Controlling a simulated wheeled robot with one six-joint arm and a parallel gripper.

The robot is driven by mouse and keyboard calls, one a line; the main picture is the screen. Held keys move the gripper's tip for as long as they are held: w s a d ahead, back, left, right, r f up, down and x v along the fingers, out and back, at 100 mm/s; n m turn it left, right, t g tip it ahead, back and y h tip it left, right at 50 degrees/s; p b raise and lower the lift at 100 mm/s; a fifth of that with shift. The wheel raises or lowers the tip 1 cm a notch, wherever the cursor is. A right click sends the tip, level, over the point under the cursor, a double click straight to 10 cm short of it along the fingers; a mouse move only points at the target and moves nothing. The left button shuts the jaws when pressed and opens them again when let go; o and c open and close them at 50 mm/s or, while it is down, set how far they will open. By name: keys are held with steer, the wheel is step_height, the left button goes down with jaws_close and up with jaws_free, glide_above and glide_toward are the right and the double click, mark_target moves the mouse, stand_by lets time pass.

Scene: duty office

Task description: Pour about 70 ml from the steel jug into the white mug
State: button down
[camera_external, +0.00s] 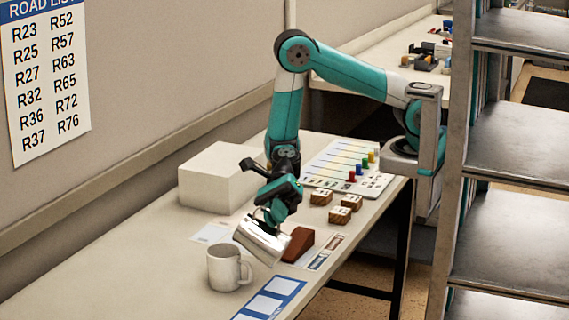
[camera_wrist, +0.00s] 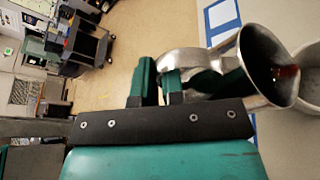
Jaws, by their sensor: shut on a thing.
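The steel jug (camera_external: 261,243) is tilted to the left above the table, with its mouth toward the white mug (camera_external: 224,270). My gripper (camera_external: 270,208) is shut on the jug, apparently at its handle. In the wrist view my gripper's fingers (camera_wrist: 160,82) are at the handle side of the jug (camera_wrist: 225,62). Its dark mouth shows a small reddish patch inside. The mug (camera_wrist: 309,85) is at the right edge there, just beyond the jug's rim. The mug stands upright; its contents are hidden. I cannot make out a stream.
A red-brown wedge (camera_external: 299,244) lies right beside the jug. Several wooden cubes (camera_external: 340,215) and a board with coloured pegs (camera_external: 345,170) lie farther back. A white box (camera_external: 220,177) stands by the wall. A blue-and-white card (camera_external: 270,299) lies near the front edge.

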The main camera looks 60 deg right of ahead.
steer(key=shift+w+m+p, duration=0.3)
steer(key=shift+w+p, duration=0.1)
steer(key=shift+p, duration=0.1)
steer(key=shift+w+g, duration=0.2)
steer(key=shift+g, duration=0.1)
steer(key=shift+m, duration=0.3)
steer(key=shift+w+a+r+m+y+p, duration=0.15)
steer(key=shift+w+r+m+p, duration=0.1)
steer(key=shift+w+p, duration=0.35)
steer(key=shift+w+d+r+m+y+p, duration=0.15)
steer(key=shift+w+m+p, duration=0.1)
steer(key=shift+w+p, duration=0.3)
stand_by(0.8)
